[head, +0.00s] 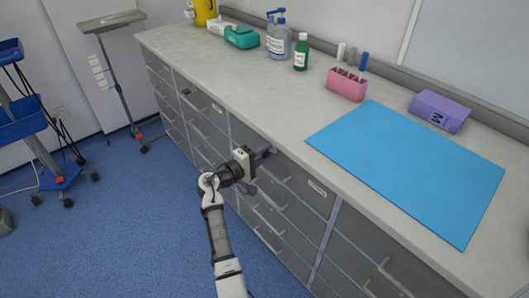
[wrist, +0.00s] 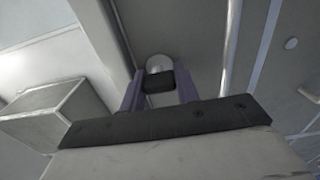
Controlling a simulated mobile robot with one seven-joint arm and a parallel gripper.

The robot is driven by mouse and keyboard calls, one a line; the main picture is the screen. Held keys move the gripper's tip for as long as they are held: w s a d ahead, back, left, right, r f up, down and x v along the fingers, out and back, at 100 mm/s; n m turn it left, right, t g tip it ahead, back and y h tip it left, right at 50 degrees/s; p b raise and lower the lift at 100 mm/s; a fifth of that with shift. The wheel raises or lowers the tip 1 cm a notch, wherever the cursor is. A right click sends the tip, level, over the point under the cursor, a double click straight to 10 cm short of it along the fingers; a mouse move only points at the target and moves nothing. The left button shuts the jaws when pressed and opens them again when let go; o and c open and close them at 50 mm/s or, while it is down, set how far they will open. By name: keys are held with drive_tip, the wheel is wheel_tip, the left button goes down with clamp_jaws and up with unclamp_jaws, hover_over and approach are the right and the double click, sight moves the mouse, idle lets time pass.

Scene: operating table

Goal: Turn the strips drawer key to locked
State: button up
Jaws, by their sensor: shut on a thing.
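My gripper (head: 264,152) is at the upper part of the grey drawer front, just under the worktop edge. In the wrist view its two purple fingers (wrist: 160,92) are shut on a small dark key (wrist: 159,82). A pale, round-ended metal lock piece (wrist: 159,64) shows just beyond the key, against the drawer front (wrist: 192,35). In the head view the key and lock are hidden behind my gripper. I cannot tell from these frames which way the key is turned. A drawer with a white label (head: 317,187) lies just right of my gripper; its text is too small to read.
The worktop (head: 220,67) holds a blue mat (head: 408,168), a pink holder (head: 346,85), a purple box (head: 440,111) and several bottles. Drawer handles (head: 272,175) stick out near my gripper. The blue floor (head: 120,215) to the left is mostly open.

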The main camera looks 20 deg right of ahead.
drive_tip(key=o, duration=1)
drive_tip(key=shift+r, duration=0.1)
drive_tip(key=shift+a, duration=0.1)
